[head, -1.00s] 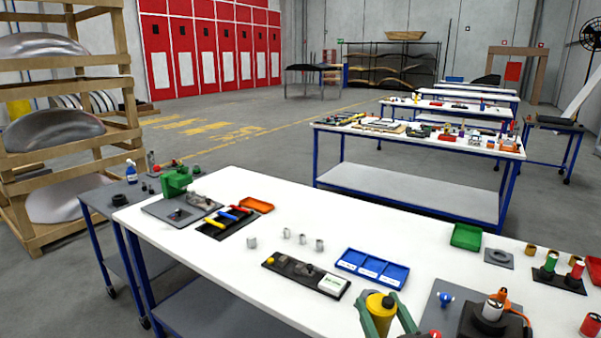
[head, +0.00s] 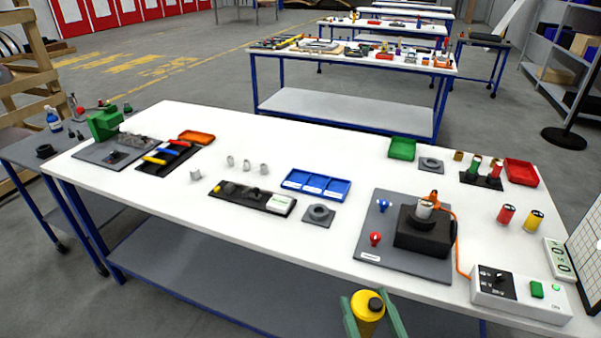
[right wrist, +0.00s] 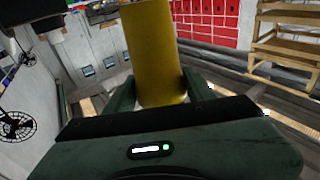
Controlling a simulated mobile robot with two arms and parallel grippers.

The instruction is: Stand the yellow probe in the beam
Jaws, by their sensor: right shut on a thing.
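In the right wrist view the yellow cylinder (right wrist: 154,50) stands between the two fingers (right wrist: 160,97). A smaller yellow-topped cylinder (head: 533,221) stands on the table at the right, beside a red-topped one (head: 505,216). I cannot tell which thing is the beam. My left gripper is not in view.
The white table (head: 340,235) holds a blue tray (head: 316,185), a grey board (head: 375,246) with a black block (head: 422,238), and a control box (head: 520,294) with an orange cable. A gridded panel (head: 588,245) stands at the right edge.

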